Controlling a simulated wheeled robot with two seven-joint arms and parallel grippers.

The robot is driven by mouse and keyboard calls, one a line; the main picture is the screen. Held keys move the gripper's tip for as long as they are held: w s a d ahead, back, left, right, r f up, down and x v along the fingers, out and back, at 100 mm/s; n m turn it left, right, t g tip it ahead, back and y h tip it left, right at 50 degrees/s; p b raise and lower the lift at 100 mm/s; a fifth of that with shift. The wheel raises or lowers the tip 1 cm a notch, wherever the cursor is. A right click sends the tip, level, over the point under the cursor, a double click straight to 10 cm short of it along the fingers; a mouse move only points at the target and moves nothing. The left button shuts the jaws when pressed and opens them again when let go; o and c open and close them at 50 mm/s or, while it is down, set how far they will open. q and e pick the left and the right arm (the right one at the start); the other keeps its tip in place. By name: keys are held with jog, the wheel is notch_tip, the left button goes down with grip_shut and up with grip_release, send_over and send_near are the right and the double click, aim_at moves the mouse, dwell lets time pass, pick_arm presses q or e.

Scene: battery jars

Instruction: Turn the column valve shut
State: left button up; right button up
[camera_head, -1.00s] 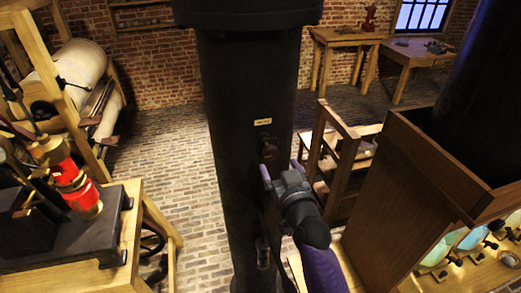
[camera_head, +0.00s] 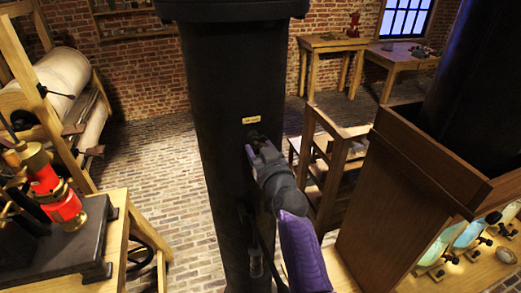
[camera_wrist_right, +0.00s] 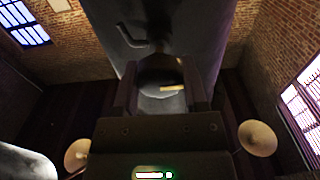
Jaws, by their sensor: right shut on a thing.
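The dark column (camera_head: 215,100) stands upright in the middle of the head view, with a small yellow label (camera_head: 251,120) on its face. The valve is just below the label and mostly hidden by my gripper there. My right gripper (camera_head: 254,148) reaches it from the lower right and is shut on it. In the right wrist view the round dark valve (camera_wrist_right: 158,72) sits between the two fingers (camera_wrist_right: 162,92), against the column (camera_wrist_right: 180,30). A short pale yellow strip shows between the fingers. My left gripper is out of view.
A wooden bench with a red and brass device (camera_head: 58,200) is at the left. A tall wooden cabinet (camera_head: 400,205) stands close to the right of my arm, with glass jars (camera_head: 470,235) beside it. Brick floor (camera_head: 165,150) is open behind the column.

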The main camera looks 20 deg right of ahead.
grip_shut()
jog(key=shift+m, duration=0.4)
jog(key=m, duration=0.3)
jog(key=shift+d+p, duration=0.1)
jog(key=shift+p, duration=0.3)
jog(key=m, duration=0.4)
jog(key=shift+f, duration=0.1)
jog(key=m, duration=0.5)
jog(key=shift+d+f+p, duration=0.1)
jog(key=shift+p, duration=0.3)
jog(key=m, duration=0.4)
jog(key=shift+m, duration=0.4)
jog(key=shift+f+m, duration=0.1)
jog(key=shift+m, duration=0.2)
